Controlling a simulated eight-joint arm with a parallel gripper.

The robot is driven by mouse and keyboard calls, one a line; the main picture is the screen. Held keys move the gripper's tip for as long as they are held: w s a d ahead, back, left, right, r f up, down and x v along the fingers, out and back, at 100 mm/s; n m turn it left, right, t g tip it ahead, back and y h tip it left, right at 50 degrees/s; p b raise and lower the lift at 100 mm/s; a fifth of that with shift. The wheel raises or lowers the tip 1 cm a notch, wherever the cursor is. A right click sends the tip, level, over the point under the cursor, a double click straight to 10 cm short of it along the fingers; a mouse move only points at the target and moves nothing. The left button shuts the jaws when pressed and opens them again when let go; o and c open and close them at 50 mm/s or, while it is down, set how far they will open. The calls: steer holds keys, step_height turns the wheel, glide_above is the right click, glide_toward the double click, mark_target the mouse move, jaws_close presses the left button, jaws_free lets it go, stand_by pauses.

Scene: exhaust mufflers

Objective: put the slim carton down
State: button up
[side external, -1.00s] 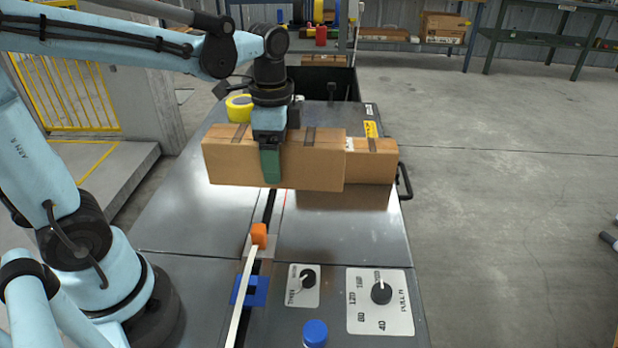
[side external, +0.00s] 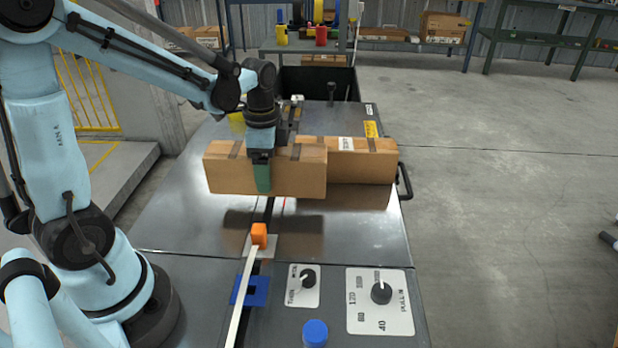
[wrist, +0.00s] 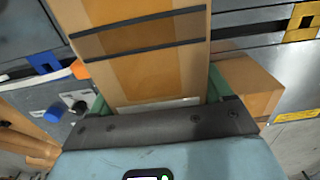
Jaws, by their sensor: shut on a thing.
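The slim carton (side external: 230,172) is a long brown box with dark strap bands, held level above the dark metal bench top (side external: 330,235). Its reflection shows on the bench below, with a gap between. My gripper (side external: 263,175) is shut on it from above, its green finger against the near face. In the wrist view the carton (wrist: 145,70) runs between the two green fingers. A second brown carton (side external: 365,160) with a white label stands on the bench to the right and partly behind the held one; it also shows in the wrist view (wrist: 250,85).
An orange block (side external: 259,235) tips a pale strip near a blue bracket (side external: 256,290). A yellow roll (side external: 237,121) is partly hidden behind.

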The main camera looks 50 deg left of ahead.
steer(key=shift+a+f, duration=0.2)
steer(key=shift+f, duration=1.9)
steer(key=shift+f, duration=0.5)
steer(key=o, duration=1.2)
steer(key=shift+r, duration=0.1)
